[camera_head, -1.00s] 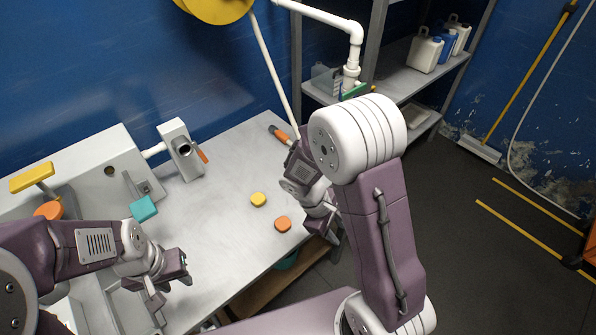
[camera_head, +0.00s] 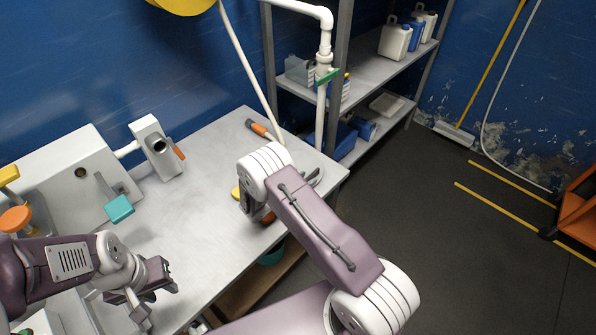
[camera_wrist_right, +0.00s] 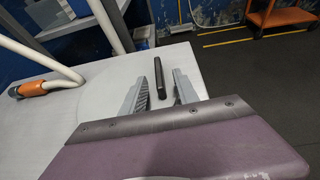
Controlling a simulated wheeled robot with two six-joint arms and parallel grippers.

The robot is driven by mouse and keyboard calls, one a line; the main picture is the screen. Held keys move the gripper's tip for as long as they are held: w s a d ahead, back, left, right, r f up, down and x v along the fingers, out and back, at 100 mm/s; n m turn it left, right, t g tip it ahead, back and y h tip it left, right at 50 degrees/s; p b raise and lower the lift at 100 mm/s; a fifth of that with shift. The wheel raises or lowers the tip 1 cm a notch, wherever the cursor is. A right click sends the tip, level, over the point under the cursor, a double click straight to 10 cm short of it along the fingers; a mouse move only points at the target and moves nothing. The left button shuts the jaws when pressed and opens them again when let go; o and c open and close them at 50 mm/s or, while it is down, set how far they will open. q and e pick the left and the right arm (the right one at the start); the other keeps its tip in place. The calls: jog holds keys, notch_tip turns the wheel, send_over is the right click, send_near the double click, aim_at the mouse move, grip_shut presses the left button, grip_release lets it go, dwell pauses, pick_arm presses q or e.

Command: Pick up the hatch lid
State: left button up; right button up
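I cannot make out the hatch lid for certain. In the right wrist view a dark bar (camera_wrist_right: 158,72), perhaps its handle, shows between the fingers of my right gripper (camera_wrist_right: 160,90). The fingers are apart, one on each side of the bar, and no contact shows. In the head view my right arm hides most of this gripper. A grey curved part with a dark bar (camera_head: 314,177) shows just past the arm, near the table's right corner. My left gripper (camera_head: 158,298) is open and empty over the table's front left.
The grey table (camera_head: 205,205) is clear in its middle. A white hose with an orange end (camera_head: 260,130) lies at the back; it also shows in the wrist view (camera_wrist_right: 30,89). A teal handle (camera_head: 119,209) sticks out at left. A shelf (camera_head: 360,80) stands behind the table.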

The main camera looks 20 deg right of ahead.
aim_at(310, 176)
jog(key=x, duration=0.4)
jog(key=shift+w+d+r, duration=0.1)
jog(key=shift+w+d, duration=0.05)
grip_shut()
